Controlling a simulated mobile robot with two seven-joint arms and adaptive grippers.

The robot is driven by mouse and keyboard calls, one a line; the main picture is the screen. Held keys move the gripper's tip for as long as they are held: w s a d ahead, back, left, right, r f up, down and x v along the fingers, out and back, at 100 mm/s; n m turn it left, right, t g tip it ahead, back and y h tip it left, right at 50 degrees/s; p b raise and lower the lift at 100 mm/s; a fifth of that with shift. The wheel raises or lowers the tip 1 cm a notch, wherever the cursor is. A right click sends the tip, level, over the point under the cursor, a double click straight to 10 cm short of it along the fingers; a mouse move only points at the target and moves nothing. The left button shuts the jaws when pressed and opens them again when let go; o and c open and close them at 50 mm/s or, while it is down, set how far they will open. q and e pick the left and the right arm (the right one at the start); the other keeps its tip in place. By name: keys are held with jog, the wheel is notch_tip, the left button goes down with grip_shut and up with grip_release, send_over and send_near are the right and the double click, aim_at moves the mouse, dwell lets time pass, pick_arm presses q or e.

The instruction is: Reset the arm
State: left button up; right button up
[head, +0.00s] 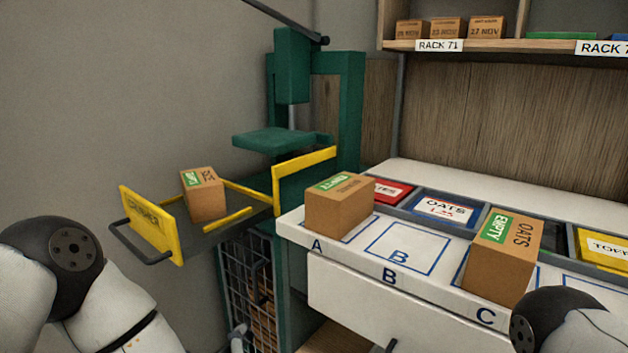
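A dark green press (348,100) labelled as a crusher stands against the wall. Its long dark lever arm (285,20) slopes from the upper left down to a joint at the top of the press. A green plate (282,138) sits above the drawer's inner end. A yellow-fronted drawer (150,225) is pulled out to the left, with a dark handle in front. A cardboard box (204,196) with a green label lies in it. Links of my arms show at the lower left and lower right; neither gripper is in view.
A white counter (440,180) stands right of the press. One box (340,208) is on spot A and another (503,258) on spot C; spot B is bare. A shelf (450,45) with small boxes hangs above.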

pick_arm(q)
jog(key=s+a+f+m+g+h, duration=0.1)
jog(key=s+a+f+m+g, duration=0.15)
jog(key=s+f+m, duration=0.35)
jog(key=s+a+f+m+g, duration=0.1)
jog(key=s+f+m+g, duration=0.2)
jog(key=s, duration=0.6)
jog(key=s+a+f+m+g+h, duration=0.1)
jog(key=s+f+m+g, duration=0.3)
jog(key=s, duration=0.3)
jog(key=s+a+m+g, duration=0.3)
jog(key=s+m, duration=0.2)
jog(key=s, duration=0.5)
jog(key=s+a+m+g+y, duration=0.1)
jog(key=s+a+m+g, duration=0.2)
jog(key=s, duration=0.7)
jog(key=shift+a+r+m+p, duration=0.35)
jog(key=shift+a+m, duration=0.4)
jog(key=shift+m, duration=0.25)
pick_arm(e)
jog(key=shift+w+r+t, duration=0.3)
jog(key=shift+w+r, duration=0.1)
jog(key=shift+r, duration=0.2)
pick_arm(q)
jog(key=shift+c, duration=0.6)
